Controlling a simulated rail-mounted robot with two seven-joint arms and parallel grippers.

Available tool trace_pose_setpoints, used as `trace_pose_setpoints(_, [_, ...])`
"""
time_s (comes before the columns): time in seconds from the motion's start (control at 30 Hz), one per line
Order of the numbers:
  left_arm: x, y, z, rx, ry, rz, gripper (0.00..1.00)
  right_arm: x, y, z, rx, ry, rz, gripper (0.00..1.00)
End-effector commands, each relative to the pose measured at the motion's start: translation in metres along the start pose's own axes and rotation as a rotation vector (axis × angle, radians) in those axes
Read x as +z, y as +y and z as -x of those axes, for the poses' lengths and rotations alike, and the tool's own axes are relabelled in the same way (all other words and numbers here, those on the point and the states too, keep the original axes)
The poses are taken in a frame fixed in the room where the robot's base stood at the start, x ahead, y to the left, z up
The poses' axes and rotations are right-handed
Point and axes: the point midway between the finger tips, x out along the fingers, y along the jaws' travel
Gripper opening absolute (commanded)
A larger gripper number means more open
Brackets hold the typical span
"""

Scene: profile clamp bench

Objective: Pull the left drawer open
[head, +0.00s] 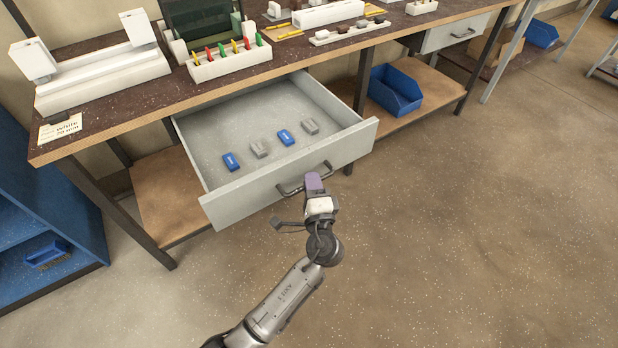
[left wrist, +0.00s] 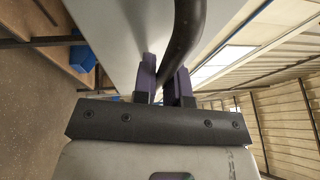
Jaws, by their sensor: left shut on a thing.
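The left drawer (head: 290,170) stands pulled out from under the workbench in the head view, its inside in plain sight. Two blue and two grey small blocks lie on its floor. Its dark bar handle (head: 290,190) is on the light grey front. My left gripper (head: 314,182), with purple fingers, is at the handle's right part. In the left wrist view the dark handle (left wrist: 186,40) runs between the two fingers of my left gripper (left wrist: 164,82), which is shut on it. My right gripper is in neither view.
The bench top (head: 130,95) carries white fixtures and a rack of coloured tools. A blue bin (head: 395,90) sits on the lower shelf to the right. A blue shelf unit (head: 40,210) stands at the left. The floor before the drawer is clear.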

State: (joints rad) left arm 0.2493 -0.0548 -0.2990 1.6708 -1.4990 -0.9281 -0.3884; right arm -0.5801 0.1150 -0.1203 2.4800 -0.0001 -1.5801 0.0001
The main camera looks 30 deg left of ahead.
Motion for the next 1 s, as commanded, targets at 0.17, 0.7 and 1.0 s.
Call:
trace_pose_setpoints(0.17, [-0.001, 0.000, 0.000, 0.000, 0.002, 0.000, 0.00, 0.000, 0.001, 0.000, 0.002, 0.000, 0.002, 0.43])
trace_pose_setpoints(0.7, [0.000, 0.000, 0.000, 0.000, 0.001, 0.000, 0.36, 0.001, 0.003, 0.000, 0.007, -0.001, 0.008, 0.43])
trace_pose_setpoints(1.0, [0.000, -0.001, 0.027, 0.003, 0.002, 0.000, 0.36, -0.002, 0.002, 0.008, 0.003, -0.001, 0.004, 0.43])
